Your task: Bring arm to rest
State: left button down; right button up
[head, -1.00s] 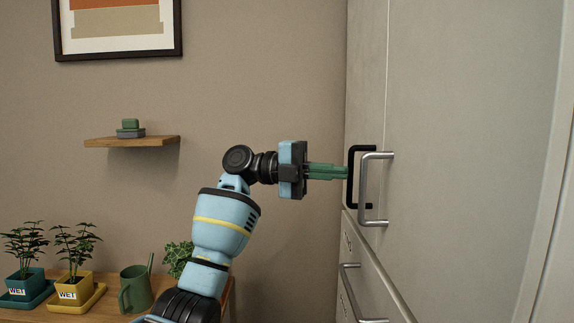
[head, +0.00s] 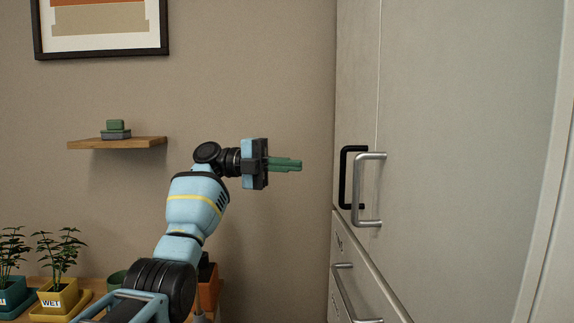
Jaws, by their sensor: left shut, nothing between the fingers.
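My left arm comes in from the lower left in the head view. Its gripper (head: 298,164) has green fingers pressed together, pointing right, with nothing between them. It hangs in the air in front of the wall, to the left of the cabinet (head: 455,130). A clear gap separates the fingertips from the cabinet's black handle (head: 345,178) and silver handle (head: 357,190). The cabinet doors look shut. My right gripper is not in view.
A wooden wall shelf (head: 90,144) holds small stacked items (head: 116,130). Potted plants (head: 60,255) stand on a wooden surface at the lower left, close to my left arm. A drawer handle (head: 345,290) sticks out below the doors. A framed picture (head: 100,25) hangs above.

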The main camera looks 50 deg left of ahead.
pick_arm(q)
jog(key=shift+a, duration=0.3)
jog(key=shift+f, duration=0.1)
